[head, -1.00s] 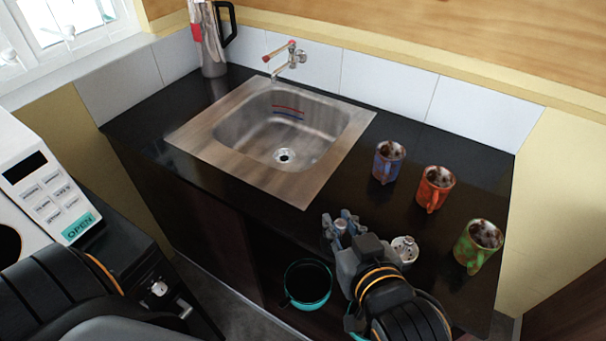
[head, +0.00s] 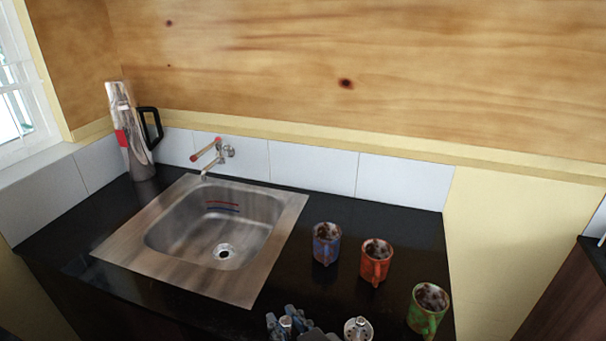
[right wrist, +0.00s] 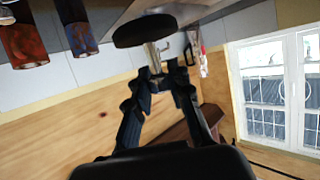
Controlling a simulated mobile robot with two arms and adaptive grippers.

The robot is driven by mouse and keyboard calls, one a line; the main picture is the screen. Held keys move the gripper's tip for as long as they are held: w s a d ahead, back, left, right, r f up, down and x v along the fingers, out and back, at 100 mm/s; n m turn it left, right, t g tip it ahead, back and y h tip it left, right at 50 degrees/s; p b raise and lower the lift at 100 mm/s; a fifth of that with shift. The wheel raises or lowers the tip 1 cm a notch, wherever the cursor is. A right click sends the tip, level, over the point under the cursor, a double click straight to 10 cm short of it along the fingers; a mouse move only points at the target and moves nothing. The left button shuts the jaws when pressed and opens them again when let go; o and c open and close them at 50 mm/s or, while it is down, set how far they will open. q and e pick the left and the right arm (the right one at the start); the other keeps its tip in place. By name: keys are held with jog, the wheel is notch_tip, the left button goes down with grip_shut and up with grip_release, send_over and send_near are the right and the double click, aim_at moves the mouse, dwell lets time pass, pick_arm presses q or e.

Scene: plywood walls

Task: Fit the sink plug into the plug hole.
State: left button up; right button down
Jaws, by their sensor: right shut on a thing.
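My right gripper (head: 288,328) is at the bottom edge of the head view, over the counter's front, right of and nearer than the sink. In the right wrist view my right gripper (right wrist: 160,84) is shut on the metal stem of the sink plug (right wrist: 145,30), whose wide dark disc shows beyond the fingertips. The plug is apart from the sink. The steel sink (head: 165,262) is set in the black counter, and its plug hole (head: 224,251) is uncovered in the basin floor. My left gripper is out of view.
A blue mug (head: 326,244), an orange mug (head: 376,262) and a green mug (head: 428,310) stand right of the sink. The tap (head: 213,156) and a tall steel jug (head: 130,135) stand behind.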

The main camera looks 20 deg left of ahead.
jog(key=w+d+m+t+h, duration=0.1)
jog(key=w+d+m+h, duration=0.1)
jog(key=d, duration=0.8)
jog(key=w+d+f+m+t+h, duration=0.1)
jog(key=d+m+h, duration=0.3)
jog(key=d, duration=0.7)
jog(key=w+d+f+m+t+h, duration=0.1)
jog(key=w+d+m+t+h, duration=0.1)
jog(key=d, duration=0.8)
jog(key=shift+w+d+m+h, duration=0.15)
jog(key=shift+w+m+h, duration=0.25)
jog(key=shift+w+h, duration=0.5)
jog(key=shift+w+r, duration=0.1)
jog(key=shift+w, duration=0.1)
